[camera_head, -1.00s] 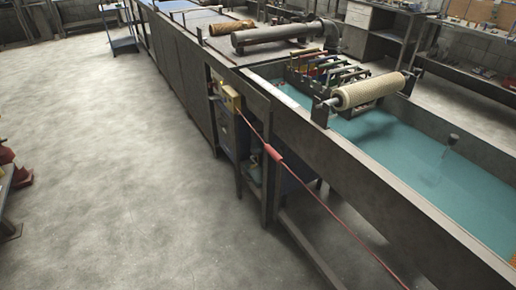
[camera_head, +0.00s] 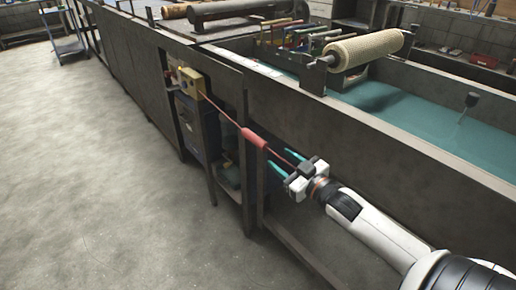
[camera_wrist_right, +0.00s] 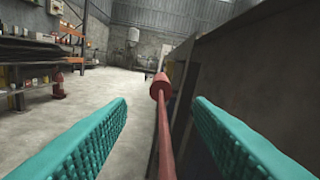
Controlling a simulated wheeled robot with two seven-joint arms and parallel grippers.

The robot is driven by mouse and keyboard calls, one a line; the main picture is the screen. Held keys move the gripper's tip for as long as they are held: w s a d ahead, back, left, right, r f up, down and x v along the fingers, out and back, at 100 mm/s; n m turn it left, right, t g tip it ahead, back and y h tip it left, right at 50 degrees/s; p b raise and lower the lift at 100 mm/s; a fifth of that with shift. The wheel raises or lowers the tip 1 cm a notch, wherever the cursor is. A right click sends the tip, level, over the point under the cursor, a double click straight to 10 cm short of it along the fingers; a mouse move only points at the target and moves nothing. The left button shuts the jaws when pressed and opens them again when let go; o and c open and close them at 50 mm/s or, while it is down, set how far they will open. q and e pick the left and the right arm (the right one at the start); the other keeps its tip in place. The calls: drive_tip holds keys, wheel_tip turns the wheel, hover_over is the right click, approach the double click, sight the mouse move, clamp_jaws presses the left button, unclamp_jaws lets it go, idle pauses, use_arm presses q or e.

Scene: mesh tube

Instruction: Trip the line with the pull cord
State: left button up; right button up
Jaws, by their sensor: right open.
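A red pull cord (camera_head: 222,112) runs from a yellow switch box (camera_head: 191,82) on the side of the long machine, slanting down to the right. A thicker red sleeve (camera_head: 254,138) sits on the cord. My right gripper (camera_head: 281,162) is open just right of and below the sleeve, its teal fingers pointing toward it. In the right wrist view the cord (camera_wrist_right: 165,130) passes between the two open teal fingers, apart from both, and the red sleeve (camera_wrist_right: 161,87) is ahead of the fingertips. My left gripper is not in view.
The grey tank wall (camera_head: 400,150) runs close along the right side of the cord. A tan mesh roller (camera_head: 367,50) stands above the teal liquid (camera_head: 430,115). The concrete floor (camera_head: 90,170) at left is clear.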

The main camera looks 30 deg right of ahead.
sight(258, 142)
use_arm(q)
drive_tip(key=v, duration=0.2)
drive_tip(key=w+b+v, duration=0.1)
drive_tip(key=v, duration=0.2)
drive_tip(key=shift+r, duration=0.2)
use_arm(e)
drive_tip(key=w, duration=1.1)
drive_tip(key=shift+a, duration=0.4)
drive_tip(key=shift+c, duration=0.6)
clamp_jaws()
